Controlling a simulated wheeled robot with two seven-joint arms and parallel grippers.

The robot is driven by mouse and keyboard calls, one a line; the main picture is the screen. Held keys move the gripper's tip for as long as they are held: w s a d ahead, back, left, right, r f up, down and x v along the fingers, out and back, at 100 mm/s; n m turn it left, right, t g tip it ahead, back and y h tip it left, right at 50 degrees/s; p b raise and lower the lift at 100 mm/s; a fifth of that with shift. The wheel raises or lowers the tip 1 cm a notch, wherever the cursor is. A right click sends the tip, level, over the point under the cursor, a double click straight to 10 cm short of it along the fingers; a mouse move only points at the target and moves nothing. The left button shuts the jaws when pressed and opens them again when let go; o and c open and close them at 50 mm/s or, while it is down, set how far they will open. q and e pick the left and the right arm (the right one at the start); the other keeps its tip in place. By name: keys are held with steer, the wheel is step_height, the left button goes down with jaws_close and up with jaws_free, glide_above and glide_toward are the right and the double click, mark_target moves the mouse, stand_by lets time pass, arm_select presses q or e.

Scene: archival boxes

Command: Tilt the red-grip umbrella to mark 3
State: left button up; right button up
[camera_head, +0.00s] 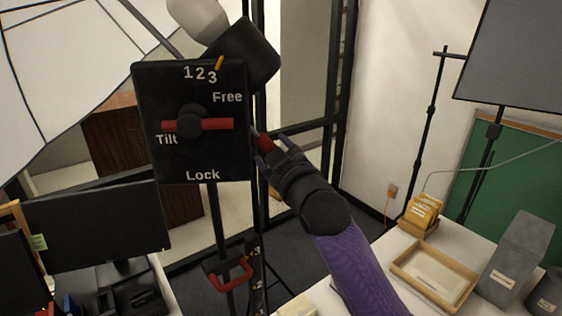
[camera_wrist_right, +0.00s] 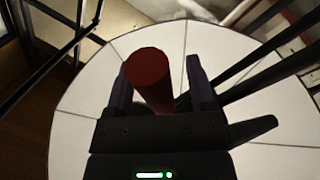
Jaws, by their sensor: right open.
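A black panel (camera_head: 150,90) carries the marks 1, 2, 3 and the words Free, Tilt and Lock. Its red lever bar (camera_head: 212,124) lies level, its left end just above the word Tilt. An orange pointer (camera_head: 219,62) sits at the top, by the 3. The white umbrella (camera_head: 70,55) is at upper left and fills the background in the wrist view (camera_wrist_right: 85,120). A red grip (camera_head: 264,143) shows beside the panel's right edge. My right gripper (camera_head: 264,150) is open around it; the wrist view shows the red grip (camera_wrist_right: 150,80) between the spread fingers. My left gripper is not in view.
A red handle (camera_head: 229,275) is low on the stand. A monitor (camera_head: 95,232) stands at left. At right, a table holds a wooden tray (camera_head: 465,279), a small box of yellow cards (camera_head: 424,212) and a grey box (camera_head: 518,255). A dark light panel (camera_head: 515,60) hangs at upper right.

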steer(key=r+b+v, duration=0.1)
steer(key=b+v, duration=0.1)
steer(key=v, duration=0.7)
steer(key=shift+s+f, duration=0.15)
steer(key=shift+f, duration=0.4)
steer(key=shift+d, duration=0.1)
